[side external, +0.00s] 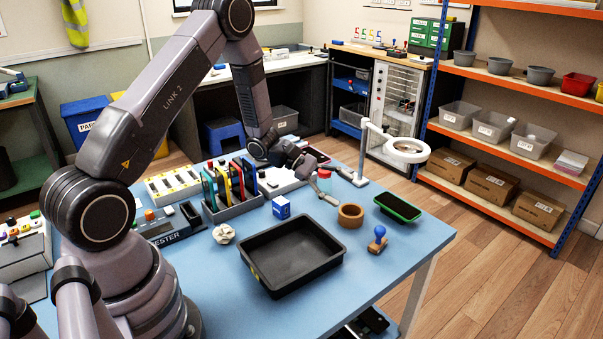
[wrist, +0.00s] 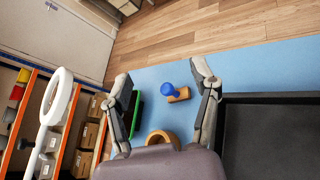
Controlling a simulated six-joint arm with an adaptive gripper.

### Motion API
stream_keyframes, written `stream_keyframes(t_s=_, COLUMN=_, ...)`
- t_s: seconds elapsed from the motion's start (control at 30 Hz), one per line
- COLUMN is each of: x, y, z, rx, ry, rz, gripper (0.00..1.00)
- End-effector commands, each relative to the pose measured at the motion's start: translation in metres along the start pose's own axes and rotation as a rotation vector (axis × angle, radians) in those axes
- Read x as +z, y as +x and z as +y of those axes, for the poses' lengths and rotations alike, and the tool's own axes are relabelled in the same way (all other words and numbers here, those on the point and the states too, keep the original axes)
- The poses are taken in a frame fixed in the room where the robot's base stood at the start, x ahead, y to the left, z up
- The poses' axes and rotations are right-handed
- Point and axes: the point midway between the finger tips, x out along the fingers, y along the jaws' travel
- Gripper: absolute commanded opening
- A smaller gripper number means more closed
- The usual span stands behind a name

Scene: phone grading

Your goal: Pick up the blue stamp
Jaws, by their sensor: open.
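The blue stamp (side external: 377,239) stands on the blue table near its front right edge, with a round blue handle on a tan wooden base. It also shows in the wrist view (wrist: 170,91), in the gap between my fingers but farther off. My gripper (side external: 325,198) is open and empty. In the side view it is above the table, behind and left of the stamp, near the brown tape ring. In the wrist view my gripper (wrist: 161,85) has a finger on each side of the stamp's place in the picture. Nothing covers the stamp there.
The brown tape ring (side external: 350,214) lies between my gripper and the stamp. A ring-lamp magnifier (side external: 407,150) rises behind. The table around the stamp is clear.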

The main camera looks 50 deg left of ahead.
Motion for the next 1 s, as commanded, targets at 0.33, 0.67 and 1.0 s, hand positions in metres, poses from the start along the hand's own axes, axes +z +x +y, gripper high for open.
stream_keyframes(t_s=0.33, x=-0.106, y=0.014, z=-0.011, rx=0.224, ry=-0.270, rz=0.073, gripper=0.61)
stream_keyframes(t_s=0.67, x=-0.112, y=0.074, z=0.001, rx=0.224, ry=-0.269, rz=0.072, gripper=0.61)
stream_keyframes(t_s=1.0, x=-0.116, y=0.106, z=0.008, rx=0.224, ry=-0.271, rz=0.073, gripper=0.61)
